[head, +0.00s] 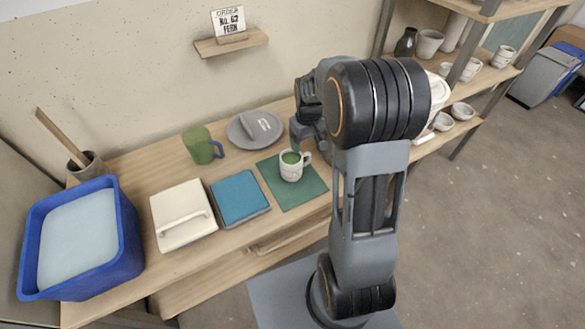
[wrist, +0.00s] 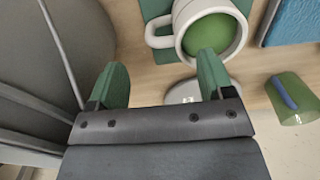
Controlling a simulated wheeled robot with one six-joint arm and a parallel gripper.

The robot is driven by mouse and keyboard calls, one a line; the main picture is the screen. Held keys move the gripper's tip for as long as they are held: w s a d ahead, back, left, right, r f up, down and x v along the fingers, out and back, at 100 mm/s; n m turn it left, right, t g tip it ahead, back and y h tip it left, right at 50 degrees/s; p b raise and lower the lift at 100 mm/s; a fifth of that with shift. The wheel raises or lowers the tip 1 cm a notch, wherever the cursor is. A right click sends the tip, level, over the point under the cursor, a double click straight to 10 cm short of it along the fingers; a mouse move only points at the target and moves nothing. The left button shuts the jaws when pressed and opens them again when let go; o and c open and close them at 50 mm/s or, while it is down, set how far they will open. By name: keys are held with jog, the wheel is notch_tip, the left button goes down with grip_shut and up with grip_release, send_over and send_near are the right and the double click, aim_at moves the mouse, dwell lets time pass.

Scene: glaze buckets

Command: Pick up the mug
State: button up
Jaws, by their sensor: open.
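A white mug (head: 291,167) with a green inside stands upright on a green mat (head: 303,190) on the wooden bench. Its handle points right in the head view. It also shows at the top of the wrist view (wrist: 211,30), with its handle toward the left. A green mug (head: 203,147) with a blue handle stands further left, and shows at the right of the wrist view (wrist: 297,101). My gripper (wrist: 163,78) is open, with nothing held between its green-tipped fingers. It is close to the white mug, at its far side in the head view (head: 297,141).
A grey plate (head: 242,131) holds a grey item behind the mat. Shelves with pots (head: 428,44) stand to the right.

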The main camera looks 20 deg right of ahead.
aim_at(306, 153)
jog(key=shift+f+b, duration=0.45)
jog(key=shift+f, duration=2.4)
jog(key=shift+c, duration=0.4)
jog(key=c, duration=1.3)
jog(key=shift+r, duration=0.3)
jog(key=shift+r+p, duration=0.3)
jog(key=shift+r, duration=1.15)
jog(key=s+d+r+p, duration=0.1)
jog(key=s+d+r, duration=0.1)
jog(key=s+r, duration=0.7)
jog(key=shift+s+d+r, duration=0.25)
jog(key=shift+s+d, duration=0.15)
jog(key=shift+s, duration=1.85)
